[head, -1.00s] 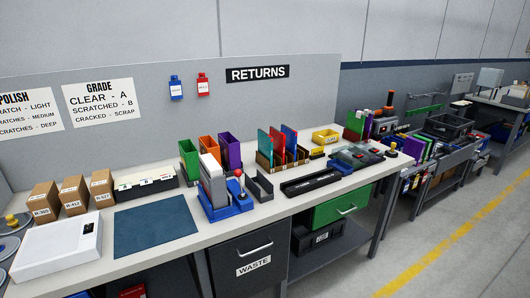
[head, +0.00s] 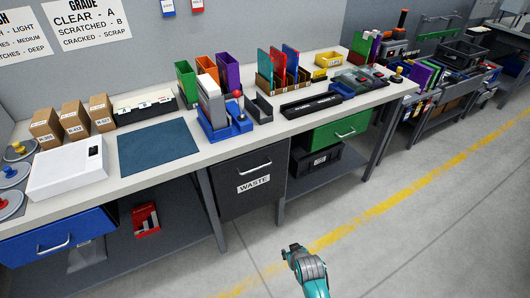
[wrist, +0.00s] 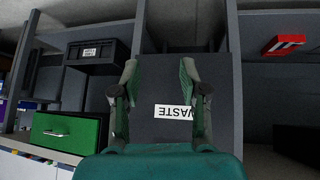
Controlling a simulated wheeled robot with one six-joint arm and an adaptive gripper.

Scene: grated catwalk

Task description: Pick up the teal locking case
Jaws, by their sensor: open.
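A thin teal case (head: 263,66) stands upright at the left end of a brown holder (head: 269,86) on the bench, beside a red case (head: 277,63) and a blue case (head: 291,60). Its lower part is hidden by the holder, and no lock can be made out. My gripper (wrist: 159,72) is open and empty in the wrist view, facing the dark waste bin front. In the head view my arm shows at the bottom, low in front of the bench and well away from the teal case. The teal case is not seen in the wrist view.
Green, orange and purple bins (head: 228,72) and a blue stand (head: 224,125) are left of the holder. A grey open tray (head: 259,108) and a black bar-shaped tray (head: 311,105) lie in front. The waste bin (head: 253,182) is under the bench. Floor in front is clear.

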